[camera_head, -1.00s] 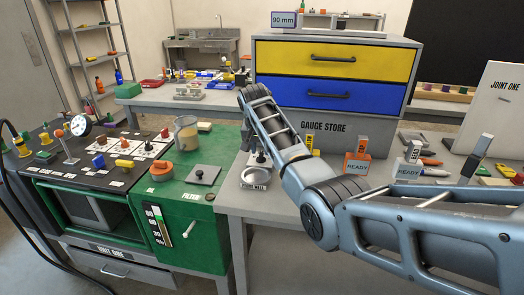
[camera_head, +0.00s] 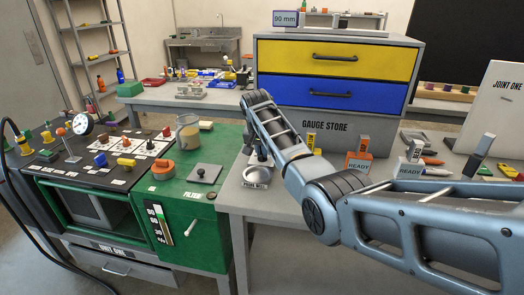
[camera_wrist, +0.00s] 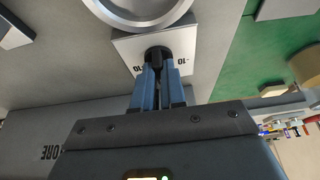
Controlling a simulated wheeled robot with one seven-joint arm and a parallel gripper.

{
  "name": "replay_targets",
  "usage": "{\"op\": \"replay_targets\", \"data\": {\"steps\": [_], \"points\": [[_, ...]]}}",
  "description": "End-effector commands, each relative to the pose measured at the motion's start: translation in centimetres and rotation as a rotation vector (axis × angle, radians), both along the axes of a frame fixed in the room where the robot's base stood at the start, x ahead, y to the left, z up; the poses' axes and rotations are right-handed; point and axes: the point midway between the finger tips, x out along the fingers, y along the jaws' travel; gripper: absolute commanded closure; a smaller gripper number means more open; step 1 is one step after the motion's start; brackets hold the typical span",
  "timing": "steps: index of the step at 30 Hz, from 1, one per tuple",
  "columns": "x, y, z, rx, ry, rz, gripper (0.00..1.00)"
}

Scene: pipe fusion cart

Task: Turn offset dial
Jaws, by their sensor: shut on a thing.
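The offset dial (camera_wrist: 157,53) is a dark knob on a small pale plate (camera_wrist: 126,43) with "10" marks, seen in the wrist view. My gripper (camera_wrist: 157,68) has its two blue fingers closed around the knob from either side. The fingers cover part of the plate and its markings, so I cannot read the dial's setting. In the head view my arm hides most of the dial and the gripper.
The gauge store cabinet (camera_head: 290,122) stands behind. The green unit (camera_head: 195,225) is to the left.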

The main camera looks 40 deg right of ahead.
Motion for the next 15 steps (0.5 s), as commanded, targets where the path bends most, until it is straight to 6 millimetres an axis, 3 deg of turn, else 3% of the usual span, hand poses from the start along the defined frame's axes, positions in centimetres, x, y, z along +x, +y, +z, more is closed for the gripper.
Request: {"op": "replay_targets", "data": {"steps": [15], "points": [[0.15, 0.09, -0.06, 0.000, -0.001, -0.086, 1.00]]}}
